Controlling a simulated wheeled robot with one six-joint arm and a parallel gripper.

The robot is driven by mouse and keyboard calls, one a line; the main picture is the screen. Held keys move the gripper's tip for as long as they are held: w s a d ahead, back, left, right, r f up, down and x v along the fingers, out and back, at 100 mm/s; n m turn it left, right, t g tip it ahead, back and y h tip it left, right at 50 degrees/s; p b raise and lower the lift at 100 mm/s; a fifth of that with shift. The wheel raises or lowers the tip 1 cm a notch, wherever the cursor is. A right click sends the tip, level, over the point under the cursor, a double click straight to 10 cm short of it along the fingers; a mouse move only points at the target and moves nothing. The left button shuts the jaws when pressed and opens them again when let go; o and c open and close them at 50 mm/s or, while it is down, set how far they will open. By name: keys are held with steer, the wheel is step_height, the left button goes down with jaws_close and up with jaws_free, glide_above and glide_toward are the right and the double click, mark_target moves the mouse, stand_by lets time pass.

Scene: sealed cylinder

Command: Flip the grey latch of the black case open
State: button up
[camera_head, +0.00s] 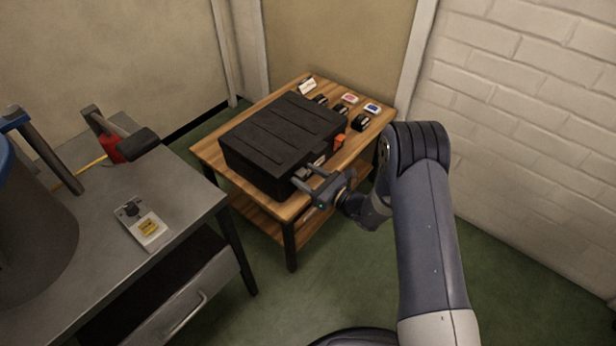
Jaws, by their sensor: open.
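The black case (285,130) lies closed on a wooden table, its ribbed lid facing up. My gripper (302,176) is open at the case's front right side, with its fingers pointing at that side. A small grey part (318,160), which looks like the latch, shows on this side just beyond the fingers. It is partly hidden by the gripper, and I cannot tell whether the fingers touch it or how it is turned. An orange part (339,142) sits on the same side, farther to the right.
The wooden table (210,155) holds several small black items and cards, including a red-and-white one (349,98) and a blue-and-white one (372,108), behind the case. A metal workbench (185,195) stands at left. A brick wall (530,110) is at right. Green floor lies between.

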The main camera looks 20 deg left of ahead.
mark_target(304, 175)
steer(key=shift+c, duration=0.3)
steer(key=c, duration=0.9)
steer(key=shift+f+b, duration=0.15)
steer(key=shift+b, duration=0.2)
steer(key=shift+s+d+f+y+b, duration=0.1)
steer(key=shift+d+f+y+b, duration=0.2)
steer(key=shift+b, duration=0.6)
steer(key=y+b, duration=0.1)
steer(key=b, duration=0.2)
steer(key=f+t+y+b, duration=0.1)
steer(key=y+b, duration=0.1)
steer(key=b, duration=0.2)
steer(key=d+f+t+y+b, duration=0.1)
steer(key=b, duration=0.2)
steer(key=shift+s+d+y+b, duration=0.1)
steer(key=shift+s+y+b, duration=0.2)
steer(key=shift+y+b, duration=0.1)
steer(key=y+b, duration=0.1)
steer(key=b, duration=0.1)
steer(key=shift+d+f+t+y+b, duration=0.2)
steer(key=shift+t+y+b, duration=0.1)
steer(key=shift+y+b, duration=0.1)
steer(key=shift+s+r, duration=0.1)
